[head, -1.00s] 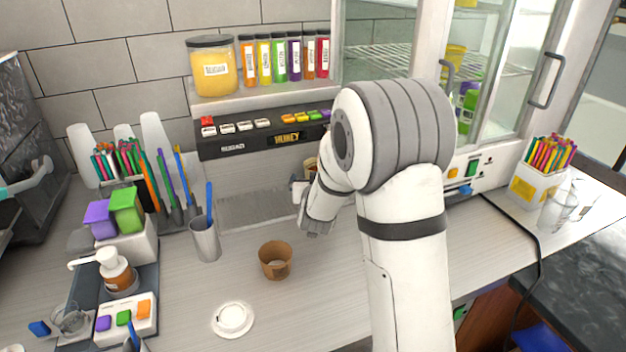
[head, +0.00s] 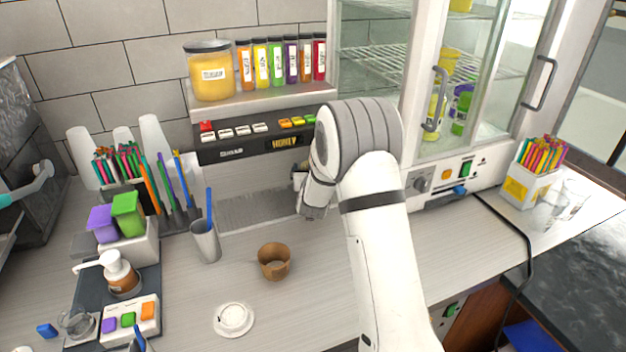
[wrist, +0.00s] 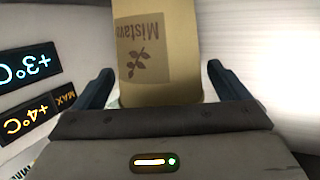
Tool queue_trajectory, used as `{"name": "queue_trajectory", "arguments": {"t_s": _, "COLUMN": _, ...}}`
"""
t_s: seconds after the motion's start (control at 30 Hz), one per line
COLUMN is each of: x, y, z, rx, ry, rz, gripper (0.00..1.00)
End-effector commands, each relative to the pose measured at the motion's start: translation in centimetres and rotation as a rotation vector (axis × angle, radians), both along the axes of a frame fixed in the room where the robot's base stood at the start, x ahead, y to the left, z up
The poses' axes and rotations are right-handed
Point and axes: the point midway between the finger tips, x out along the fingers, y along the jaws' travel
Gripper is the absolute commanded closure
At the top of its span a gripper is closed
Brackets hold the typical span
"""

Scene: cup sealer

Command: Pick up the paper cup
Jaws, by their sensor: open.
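In the wrist view a tan paper cup (wrist: 158,50) with a dark printed leaf label stands between the two fingers of my gripper (wrist: 160,88). The fingers are apart, with a visible gap on each side of it. The cup's far end is cut off by the frame's top edge. In the head view my gripper (head: 300,180) is at the front of the black dispenser, partly hidden by my arm. I cannot make out the labelled cup there. A separate open brown cup or sleeve (head: 274,262) stands on the counter, left of my arm.
A white lid (head: 233,319) lies on the front counter. A metal tumbler (head: 206,242) stands left of the brown cup. The button-topped dispenser (head: 250,147) is behind my gripper, and a glass-door cabinet (head: 465,110) is at right. Temperature displays (wrist: 28,67) show in the wrist view.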

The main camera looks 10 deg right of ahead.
Motion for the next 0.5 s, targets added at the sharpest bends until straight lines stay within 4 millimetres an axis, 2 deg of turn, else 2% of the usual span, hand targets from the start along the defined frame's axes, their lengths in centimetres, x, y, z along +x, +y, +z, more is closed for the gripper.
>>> {"name": "queue_trajectory", "arguments": {"t_s": 0.1, "x": -0.03, "y": 0.03, "z": -0.02, "rx": 0.000, "ry": 0.000, "rz": 0.000, "gripper": 0.05}}
{"name": "queue_trajectory", "arguments": {"t_s": 0.5, "x": -0.05, "y": 0.09, "z": -0.01, "rx": 0.000, "ry": 0.000, "rz": 0.001, "gripper": 0.38}}
